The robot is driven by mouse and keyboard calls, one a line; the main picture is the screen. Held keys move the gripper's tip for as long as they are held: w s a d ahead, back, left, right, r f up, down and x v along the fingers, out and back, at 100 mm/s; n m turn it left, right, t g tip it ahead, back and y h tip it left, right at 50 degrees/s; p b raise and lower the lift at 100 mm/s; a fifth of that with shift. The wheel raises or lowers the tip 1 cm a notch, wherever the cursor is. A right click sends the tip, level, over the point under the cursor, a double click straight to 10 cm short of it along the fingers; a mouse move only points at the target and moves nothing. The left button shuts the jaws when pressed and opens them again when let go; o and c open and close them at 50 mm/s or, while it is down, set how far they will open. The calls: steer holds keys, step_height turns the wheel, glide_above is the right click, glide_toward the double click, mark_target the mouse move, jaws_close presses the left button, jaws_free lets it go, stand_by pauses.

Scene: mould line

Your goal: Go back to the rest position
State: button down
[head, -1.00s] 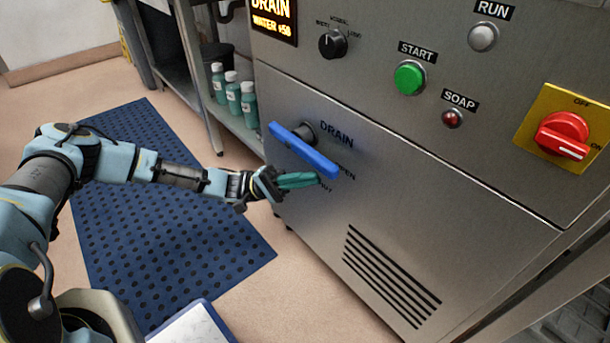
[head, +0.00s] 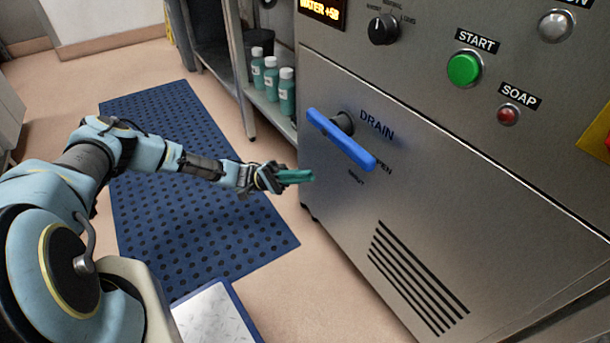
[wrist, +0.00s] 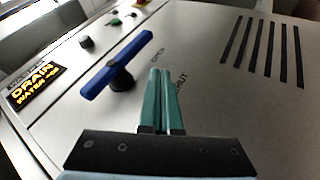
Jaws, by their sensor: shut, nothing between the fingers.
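My gripper (head: 296,177) has teal fingers, shut and empty. In the head view it is left of the machine's front panel and apart from the blue drain handle (head: 341,139). In the wrist view my gripper (wrist: 164,100) points toward the panel, with the blue handle (wrist: 116,65) to its upper left. The handle is a bar on a dark round hub, slanting down to the right in the head view, its lower end near the OPEN label. The SHUT label is below it.
The steel machine (head: 420,200) carries a green START button (head: 464,69), a red SOAP lamp (head: 508,115), a black knob (head: 383,29) and a lit display. Several bottles (head: 271,76) stand on a shelf behind. A blue mat (head: 190,200) covers the floor below my arm.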

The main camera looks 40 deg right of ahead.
stand_by(0.3)
steer(key=w+a+r+n+t+y, duration=0.2)
steer(key=w+a+n+t+y, duration=0.15)
steer(key=a+t, duration=0.5)
steer(key=w+a+r+n+t+y, duration=0.2)
steer(key=w+a+n+t+y, duration=0.3)
steer(key=a, duration=0.6)
steer(key=w+a+r+n+t, duration=0.1)
steer(key=a+r+n+t, duration=0.1)
steer(key=a+r+t, duration=0.45)
steer(key=w+a+r+n+t, duration=0.2)
steer(key=a+r+t, duration=0.2)
steer(key=a+r, duration=0.5)
step_height(320, 180, up, 32)
steer(key=a+p, duration=0.2)
steer(key=p, duration=3.2)
steer(key=shift+s+p, duration=0.15)
steer(key=shift+p, duration=0.15)
steer(key=shift+f+m, duration=0.1)
steer(key=shift+m, duration=0.15)
